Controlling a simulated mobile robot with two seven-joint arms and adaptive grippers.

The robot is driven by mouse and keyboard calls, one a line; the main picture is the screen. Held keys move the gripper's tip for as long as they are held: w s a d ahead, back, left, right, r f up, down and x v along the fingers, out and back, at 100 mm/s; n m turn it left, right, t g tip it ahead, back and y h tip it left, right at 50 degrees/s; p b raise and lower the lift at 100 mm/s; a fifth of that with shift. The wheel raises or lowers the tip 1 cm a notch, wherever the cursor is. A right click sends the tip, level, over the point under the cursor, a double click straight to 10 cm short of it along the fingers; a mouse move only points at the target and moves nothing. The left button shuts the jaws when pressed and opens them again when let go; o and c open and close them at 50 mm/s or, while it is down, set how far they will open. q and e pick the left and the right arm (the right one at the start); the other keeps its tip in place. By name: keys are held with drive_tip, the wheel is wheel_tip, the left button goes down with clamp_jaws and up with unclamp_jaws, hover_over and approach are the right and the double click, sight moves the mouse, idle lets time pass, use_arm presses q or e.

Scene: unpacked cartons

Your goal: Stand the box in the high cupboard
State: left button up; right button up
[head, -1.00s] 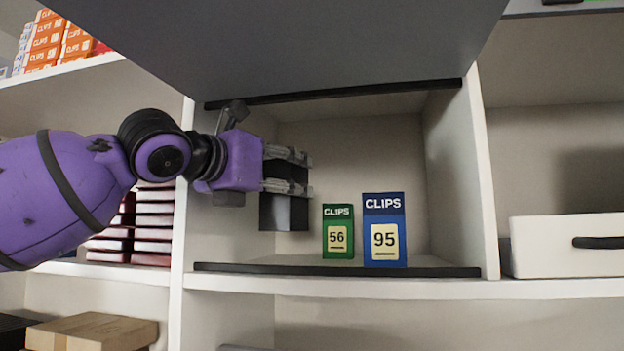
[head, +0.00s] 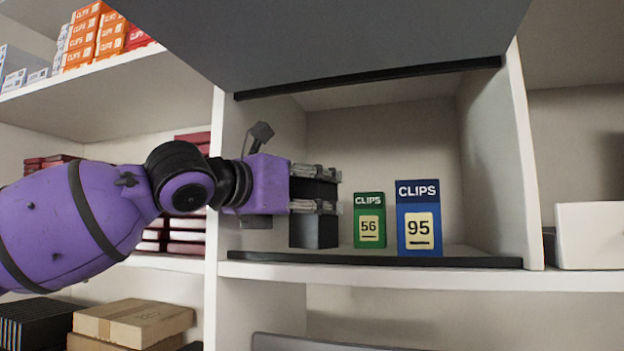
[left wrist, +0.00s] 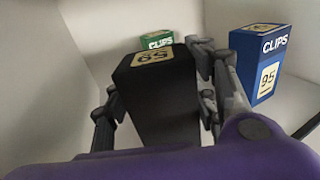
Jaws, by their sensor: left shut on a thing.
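The box (head: 314,232) is black and upright in my left gripper (head: 326,191), inside the left part of the open high cupboard (head: 490,165). The gripper is shut on it, fingers reaching in from the left. The box's underside is close to the cupboard floor; I cannot tell whether it touches. In the left wrist view the black box (left wrist: 163,105) shows a pale number label on its top, between the fingers. My right gripper is not in view.
A green CLIPS box (head: 369,220) and a larger blue CLIPS box (head: 419,218) stand to the right of the held box. The grey cupboard door (head: 330,45) is raised overhead. A dark lip (head: 375,258) edges the floor.

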use_arm(q)
drive_tip(key=shift+f, duration=0.7)
idle(0.4)
drive_tip(key=o, duration=1.5)
drive_tip(key=shift+o, duration=0.2)
drive_tip(key=v, duration=0.7)
drive_tip(key=shift+s+a, duration=0.2)
